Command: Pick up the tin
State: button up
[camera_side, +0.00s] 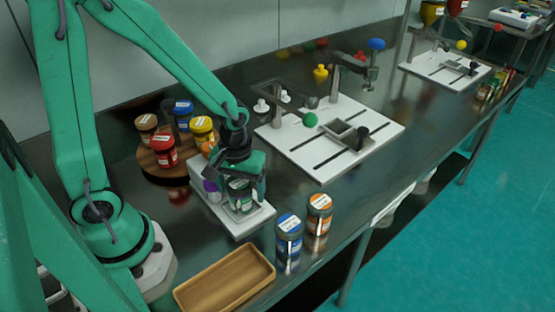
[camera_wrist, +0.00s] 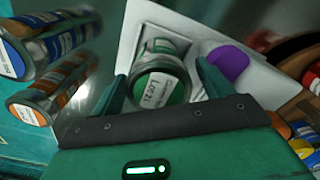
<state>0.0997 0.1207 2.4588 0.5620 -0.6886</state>
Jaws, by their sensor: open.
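The tin, a clear jar with a green label, stands on a white base (camera_side: 238,229) in the side view (camera_side: 239,201). In the wrist view its round green-and-white end (camera_wrist: 160,90) faces the camera. My gripper (camera_side: 246,187) is right over the tin, pointing down. In the wrist view my gripper (camera_wrist: 165,85) is open, with one finger to the left of the tin and one to the right. A gap shows beside each finger, more clearly on the right. In the side view the gripper partly hides the tin's upper part.
A purple knob (camera_wrist: 227,64) is close beside the tin. A blue jar (camera_side: 289,239) and an orange jar (camera_side: 319,213) stand to the right. A wooden tray (camera_side: 228,283) lies in front. A round wooden stand (camera_side: 165,170) with several jars is behind left.

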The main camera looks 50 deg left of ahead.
jog(key=c, duration=1.2)
jog(key=shift+r, duration=0.2)
jog(key=shift+r, duration=0.75)
notch_tip(320, 180, up, 2)
jog(key=shift+d+r, duration=0.15)
jog(key=shift+r, duration=0.1)
jog(key=s+d+r, duration=0.2)
jog(key=d, duration=0.1)
jog(key=s+d+r, duration=0.2)
jog(key=d, duration=0.1)
jog(key=s+d+r, duration=0.2)
jog(key=s+d, duration=0.1)
jog(key=shift+r, duration=0.35)
